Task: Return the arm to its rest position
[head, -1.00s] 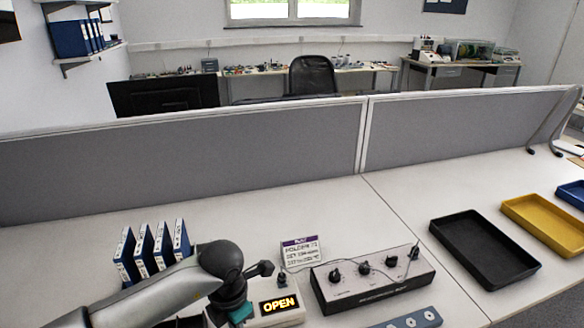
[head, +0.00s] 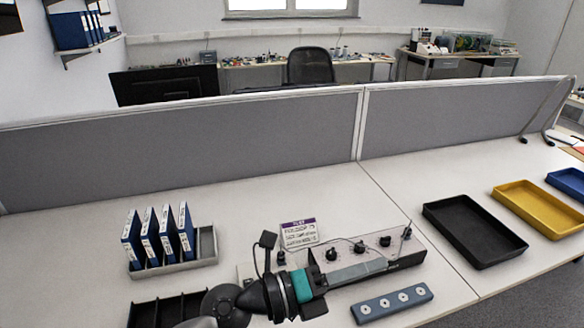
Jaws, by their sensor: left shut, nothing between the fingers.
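My left arm comes in from the bottom edge, left of centre. My left gripper (head: 378,266), beyond a teal band on the wrist, points right across the front of the grey control box (head: 412,252). Its fingers are shut and empty. They hide part of the box's top and front; I cannot tell if they touch it. The box has several black knobs. The display unit (head: 245,271) behind my wrist is mostly hidden, and its screen does not show. My right gripper is out of view.
A card with text (head: 299,233) stands behind the box. A blue-grey strip (head: 375,309) with several round fittings lies in front. Blue folders (head: 160,238) stand in a grey rack (head: 207,246), with a black rack (head: 150,312) nearer. Black (head: 474,232) and yellow (head: 540,207) trays are right.

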